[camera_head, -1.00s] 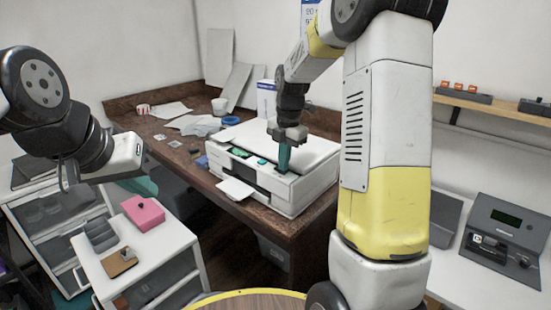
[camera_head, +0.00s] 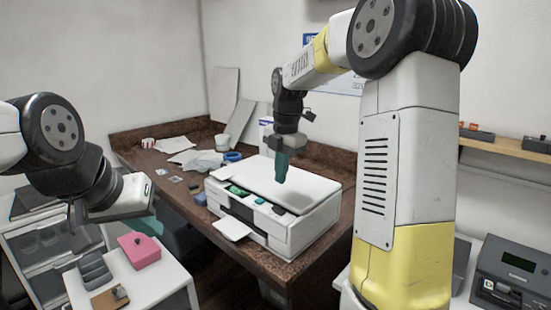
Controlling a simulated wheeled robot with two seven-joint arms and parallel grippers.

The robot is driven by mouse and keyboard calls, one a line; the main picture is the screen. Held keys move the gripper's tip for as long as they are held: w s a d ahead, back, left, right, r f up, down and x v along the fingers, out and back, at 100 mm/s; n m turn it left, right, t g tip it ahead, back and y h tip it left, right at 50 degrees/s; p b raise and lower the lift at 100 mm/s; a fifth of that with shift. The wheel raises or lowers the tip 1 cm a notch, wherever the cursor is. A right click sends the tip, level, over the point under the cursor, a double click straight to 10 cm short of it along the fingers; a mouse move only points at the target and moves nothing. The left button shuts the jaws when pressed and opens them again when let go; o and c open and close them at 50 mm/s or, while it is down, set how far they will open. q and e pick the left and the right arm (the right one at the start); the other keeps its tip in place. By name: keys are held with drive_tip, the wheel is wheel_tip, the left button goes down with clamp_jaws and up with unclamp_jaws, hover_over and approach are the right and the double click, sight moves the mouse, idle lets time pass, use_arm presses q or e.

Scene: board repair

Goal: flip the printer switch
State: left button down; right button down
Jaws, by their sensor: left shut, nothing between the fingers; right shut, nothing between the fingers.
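The white printer (camera_head: 312,222) stands on the brown desk at the centre, with a paper tray (camera_head: 232,229) sticking out at its front left. Its front top edge carries a dark panel with green and teal parts (camera_head: 259,201). Which of these is the switch is too small to tell. My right gripper (camera_head: 281,178) is shut and empty, its teal fingers pointing down above the printer's lid, apart from the panel.
The brown desk (camera_head: 180,190) holds papers, a white cup (camera_head: 222,142) and a blue tape roll (camera_head: 232,157) behind the printer. A pink box (camera_head: 141,251) and a grey organiser (camera_head: 95,271) sit on the white drawer unit. A dark device (camera_head: 512,277) stands at the right.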

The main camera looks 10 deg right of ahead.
drive_tip(key=r, duration=0.5)
drive_tip(key=shift+s+d, duration=0.2)
drive_tip(key=shift+s, duration=0.05)
drive_tip(key=s+f+m+t+y, duration=0.1)
drive_tip(key=s+m+t, duration=0.4)
drive_tip(key=s+m, duration=1.8)
drive_tip(key=shift+s+d+f+m, duration=0.25)
drive_tip(key=shift+s+f+m, duration=0.05)
drive_tip(key=shift+m, duration=0.6)
